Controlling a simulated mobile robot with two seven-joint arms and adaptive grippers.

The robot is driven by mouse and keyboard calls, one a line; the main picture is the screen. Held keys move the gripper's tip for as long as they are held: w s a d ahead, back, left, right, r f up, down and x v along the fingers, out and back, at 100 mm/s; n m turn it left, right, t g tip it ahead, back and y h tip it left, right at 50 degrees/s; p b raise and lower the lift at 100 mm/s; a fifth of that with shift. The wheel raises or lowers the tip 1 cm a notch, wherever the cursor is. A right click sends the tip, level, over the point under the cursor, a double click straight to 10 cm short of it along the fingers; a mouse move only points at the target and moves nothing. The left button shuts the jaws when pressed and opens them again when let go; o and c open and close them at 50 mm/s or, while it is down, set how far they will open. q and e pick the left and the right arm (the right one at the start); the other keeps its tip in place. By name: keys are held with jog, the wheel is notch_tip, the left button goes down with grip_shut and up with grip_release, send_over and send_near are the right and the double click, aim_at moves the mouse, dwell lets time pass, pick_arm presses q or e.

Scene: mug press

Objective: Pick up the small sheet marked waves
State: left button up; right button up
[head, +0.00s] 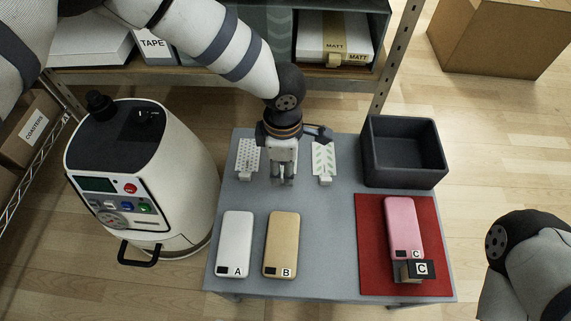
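Two small patterned sheets show at the back of the grey table. One with a fine dotted pattern (247,156) is left of my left gripper, and one with green leaf-like marks (323,158) is right of it. I cannot make out a wave pattern on either. My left gripper (284,181) points down between them, with its fingers near each other. It covers the spot behind it, so a sheet there would be hidden. Whether the fingers hold anything is unclear. My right arm shows at the right edge, but its gripper is out of view.
On the grey table (330,245) stand a white block marked A (235,240), a gold block marked B (282,240), and a pink block (402,225) with a C tag (421,268) on a red mat (371,245). A dark open bin (376,165) is back right. A white machine (160,190) stands left.

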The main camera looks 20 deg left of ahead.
aim_at(283, 175)
pick_arm(q)
jog(key=f+b, duration=0.1)
jog(key=f, duration=0.3)
jog(key=shift+w+f, duration=0.15)
jog(key=shift+w, duration=0.05)
grip_shut()
jog(key=shift+r, duration=0.2)
